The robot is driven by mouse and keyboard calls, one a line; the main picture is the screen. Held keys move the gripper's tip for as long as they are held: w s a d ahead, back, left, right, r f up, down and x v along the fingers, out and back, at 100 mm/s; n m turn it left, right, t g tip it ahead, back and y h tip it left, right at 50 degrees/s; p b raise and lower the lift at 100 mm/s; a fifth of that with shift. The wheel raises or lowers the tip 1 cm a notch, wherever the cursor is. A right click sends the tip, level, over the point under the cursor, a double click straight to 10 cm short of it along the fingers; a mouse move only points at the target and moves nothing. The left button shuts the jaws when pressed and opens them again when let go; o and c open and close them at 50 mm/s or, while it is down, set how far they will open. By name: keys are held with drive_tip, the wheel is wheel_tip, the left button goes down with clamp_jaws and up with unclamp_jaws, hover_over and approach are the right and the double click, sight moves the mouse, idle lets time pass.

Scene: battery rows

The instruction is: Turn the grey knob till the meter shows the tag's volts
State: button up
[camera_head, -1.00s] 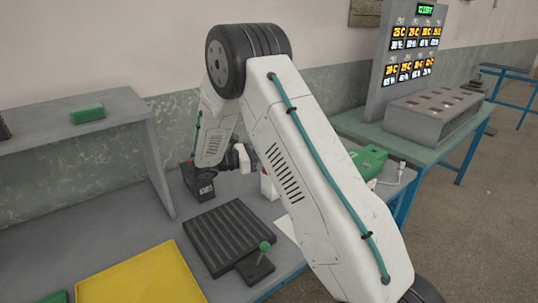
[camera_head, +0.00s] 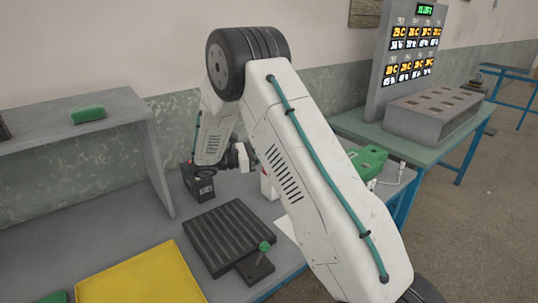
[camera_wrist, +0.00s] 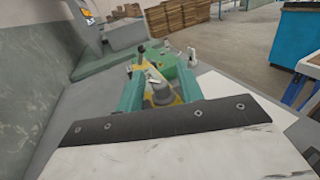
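A grey knob (camera_wrist: 162,94) shows in the wrist view, just beyond and between the two teal fingers of my gripper (camera_wrist: 160,92). The fingers stand apart, with a strip of yellow surface visible between the left finger and the knob. I see no clear contact on both sides of the knob. In the head view my own arm hides the fingertips and the knob. A small black box (camera_head: 199,185) with a pale label or display stands left of my wrist; I cannot tell whether it is the meter. No volts tag is readable.
A green machine (camera_head: 370,160) sits right of my arm. A grey slotted rack (camera_head: 437,112) stands beneath a lit display board (camera_head: 415,45).

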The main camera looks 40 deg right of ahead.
drive_tip(key=v, duration=0.8)
drive_tip(key=shift+d, duration=0.1)
drive_tip(key=s+a+f+m+y, duration=0.1)
drive_tip(key=s+f+m+y, duration=0.25)
drive_tip(key=s, duration=0.35)
drive_tip(key=s+a+r+m+t+y, duration=0.2)
drive_tip(key=s+a+r+m+y, duration=0.1)
drive_tip(key=s, duration=0.7)
drive_tip(key=s+a+r+m+t+y, duration=0.3)
drive_tip(key=s+r+y, duration=0.3)
drive_tip(key=s, duration=0.4)
drive_tip(key=s+a+r+m+t+y, duration=0.2)
drive_tip(key=s+a+r+m+y, duration=0.2)
drive_tip(key=s+r, duration=0.3)
drive_tip(key=shift+s+t, duration=0.4)
drive_tip(key=shift+s, duration=1.2)
